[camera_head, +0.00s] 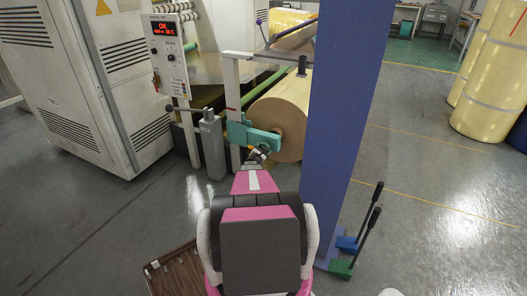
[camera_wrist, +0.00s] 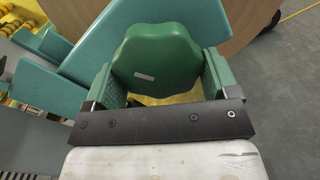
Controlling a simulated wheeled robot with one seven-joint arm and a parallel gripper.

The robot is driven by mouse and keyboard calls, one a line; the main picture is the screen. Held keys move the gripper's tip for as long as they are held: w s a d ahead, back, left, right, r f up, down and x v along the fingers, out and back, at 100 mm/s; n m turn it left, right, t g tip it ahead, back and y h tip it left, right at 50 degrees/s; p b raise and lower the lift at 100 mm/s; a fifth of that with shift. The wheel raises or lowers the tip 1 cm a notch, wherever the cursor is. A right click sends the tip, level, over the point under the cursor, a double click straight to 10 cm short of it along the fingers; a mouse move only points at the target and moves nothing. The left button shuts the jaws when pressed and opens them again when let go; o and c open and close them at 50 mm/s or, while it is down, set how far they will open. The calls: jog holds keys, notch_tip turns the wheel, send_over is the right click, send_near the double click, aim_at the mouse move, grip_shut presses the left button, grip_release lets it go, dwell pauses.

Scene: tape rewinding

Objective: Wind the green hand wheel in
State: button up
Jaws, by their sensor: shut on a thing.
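The green hand wheel (camera_wrist: 163,52), a lobed dark green knob with a small pale label, fills the upper middle of the wrist view. My gripper (camera_wrist: 160,80) is shut on it, with one green-padded finger on each side. In the head view my gripper (camera_head: 260,153) is at the teal bracket (camera_head: 246,134) beside the big brown roll (camera_head: 287,108). There the hand wheel is mostly hidden by my gripper and arm. The teal bracket (camera_wrist: 100,45) also shows behind the wheel in the wrist view.
A blue column (camera_head: 345,110) stands close to the right of my arm, with a blue and a green lever (camera_head: 366,236) at its foot. A control panel (camera_head: 169,55) reading OK and a grey post with a lever (camera_head: 212,145) stand left. Open floor lies right of the column.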

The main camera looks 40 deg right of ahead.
jog(key=shift+f, duration=0.1)
dwell(0.3)
jog(key=o, duration=0.8)
jog(key=shift+a, duration=0.1)
jog(key=v, duration=1)
jog(key=shift+s+a, duration=0.25)
jog(key=shift+a, duration=0.05)
